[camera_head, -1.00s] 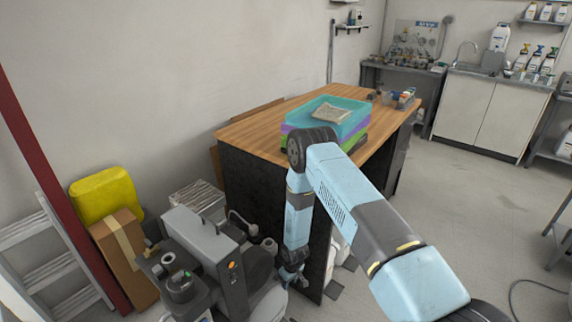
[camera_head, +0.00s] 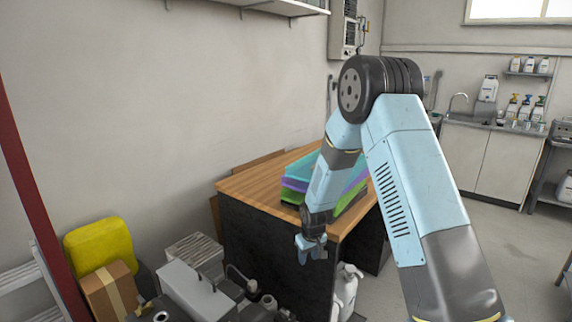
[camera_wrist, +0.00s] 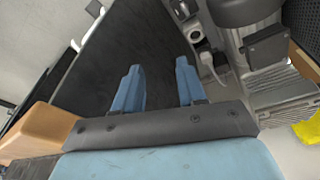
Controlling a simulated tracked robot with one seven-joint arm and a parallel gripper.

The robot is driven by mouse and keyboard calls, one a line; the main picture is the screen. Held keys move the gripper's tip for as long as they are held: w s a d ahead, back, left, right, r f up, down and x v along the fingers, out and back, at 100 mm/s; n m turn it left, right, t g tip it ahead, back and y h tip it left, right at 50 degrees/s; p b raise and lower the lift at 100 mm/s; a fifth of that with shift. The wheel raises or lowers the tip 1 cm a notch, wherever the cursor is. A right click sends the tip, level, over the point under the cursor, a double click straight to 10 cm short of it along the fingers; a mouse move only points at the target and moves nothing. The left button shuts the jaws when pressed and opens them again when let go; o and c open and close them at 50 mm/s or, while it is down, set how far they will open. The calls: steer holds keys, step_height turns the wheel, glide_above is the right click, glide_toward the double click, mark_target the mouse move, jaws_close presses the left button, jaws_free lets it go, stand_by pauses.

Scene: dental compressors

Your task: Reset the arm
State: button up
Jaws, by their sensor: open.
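My arm is bent, its elbow raised high in front of the wooden workbench (camera_head: 262,185). My gripper (camera_head: 311,254) hangs below the forearm, in front of the bench's dark side panel and just below the top's front edge. In the wrist view the two blue fingers of my gripper (camera_wrist: 157,90) are apart, with nothing between them. The dark panel (camera_wrist: 120,55) shows beyond and left of the fingers. From the head view I cannot tell the exact gap between gripper and panel.
Stacked turquoise, purple and green trays (camera_head: 300,178) sit on the bench, partly hidden by my arm. Grey compressor equipment (camera_head: 195,290), a cardboard box (camera_head: 108,290) and a yellow container (camera_head: 98,247) crowd the lower left. A white bottle (camera_head: 347,290) stands below the bench. Open floor lies right.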

steer(key=s+d+r+m+t, duration=0.1)
steer(key=s+d+r, duration=0.25)
steer(key=r, duration=0.55)
steer(key=s+d+r+m, duration=0.1)
steer(key=s+d+r, duration=0.25)
steer(key=r, duration=0.55)
steer(key=s+d+r+m+t, duration=0.1)
steer(key=s+d+r, duration=0.3)
steer(key=r, duration=0.5)
steer(key=s+d+r, duration=0.1)
steer(key=s+r, duration=0.2)
steer(key=s, duration=0.5)
steer(key=s+d+r+m, duration=0.1)
steer(key=s+r, duration=0.3)
steer(key=s, duration=0.5)
steer(key=s+d+r+m+t, duration=0.1)
steer(key=s+r, duration=0.3)
steer(key=s, duration=0.4)
steer(key=shift+s+d+r+h, duration=0.25)
steer(key=shift+s+d+h, duration=0.1)
steer(key=shift+d, duration=0.5)
